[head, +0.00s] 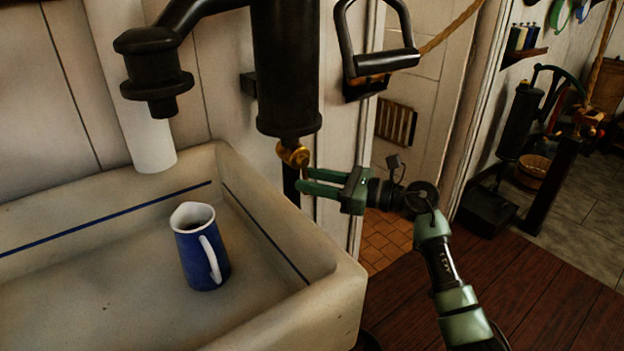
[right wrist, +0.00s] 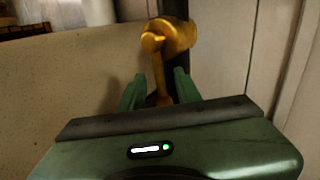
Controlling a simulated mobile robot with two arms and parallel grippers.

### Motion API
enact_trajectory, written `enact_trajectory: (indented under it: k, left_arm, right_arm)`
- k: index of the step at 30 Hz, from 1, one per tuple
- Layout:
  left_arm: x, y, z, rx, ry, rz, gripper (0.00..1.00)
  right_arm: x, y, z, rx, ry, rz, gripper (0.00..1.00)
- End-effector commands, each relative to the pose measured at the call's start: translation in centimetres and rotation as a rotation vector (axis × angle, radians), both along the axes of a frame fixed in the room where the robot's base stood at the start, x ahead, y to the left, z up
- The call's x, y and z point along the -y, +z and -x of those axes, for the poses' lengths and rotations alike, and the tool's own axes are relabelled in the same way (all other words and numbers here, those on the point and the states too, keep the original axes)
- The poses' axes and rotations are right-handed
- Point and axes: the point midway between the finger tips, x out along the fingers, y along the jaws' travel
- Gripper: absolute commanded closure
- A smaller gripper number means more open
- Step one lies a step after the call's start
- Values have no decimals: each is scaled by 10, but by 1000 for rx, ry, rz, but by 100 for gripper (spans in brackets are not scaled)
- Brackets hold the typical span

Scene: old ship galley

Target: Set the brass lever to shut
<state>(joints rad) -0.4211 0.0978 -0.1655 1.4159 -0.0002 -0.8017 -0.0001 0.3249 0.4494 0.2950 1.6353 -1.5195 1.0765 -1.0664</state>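The brass lever (head: 306,172) hangs from a brass valve body (head: 293,154) at the foot of the black pump cylinder, beside the sink. In the right wrist view the lever (right wrist: 159,78) points down from its round pivot, and the valve body (right wrist: 180,36) lies behind it. My right gripper (head: 302,185) reaches in from the right at the lever. In the right wrist view its two fingers (right wrist: 160,88) are apart, with the lever's lower end between them. I see gaps on both sides of the lever; its lowest tip is hidden by the gripper body. My left gripper is not in view.
A pale stone sink (head: 345,290) fills the left, with a blue jug (head: 203,250) with a white handle standing in it. The black pump (head: 286,70) rises above the lever. A black handle (head: 388,62) hangs at its right. Wooden floor lies open at lower right.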

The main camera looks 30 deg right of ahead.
Motion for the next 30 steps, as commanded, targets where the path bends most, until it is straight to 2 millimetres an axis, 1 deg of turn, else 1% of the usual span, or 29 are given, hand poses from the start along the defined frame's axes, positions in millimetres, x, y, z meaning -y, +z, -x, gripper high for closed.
enact_trajectory:
  k: [6, 7, 10, 11, 30]
  left_arm:
    - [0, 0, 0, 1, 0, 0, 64]
    - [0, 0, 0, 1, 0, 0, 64]
    - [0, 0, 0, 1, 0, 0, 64]
    - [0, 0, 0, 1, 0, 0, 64]
    - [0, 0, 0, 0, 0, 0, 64]
  right_arm:
    - [0, 0, -1, 0, 0, 0, 67]
    - [0, 0, -1, 0, 0, 0, 69]
    - [0, 0, -1, 0, -1, 0, 97]
    - [0, 0, -1, 0, -1, 0, 100]
    - [0, 0, 0, -1, -1, -1, 100]
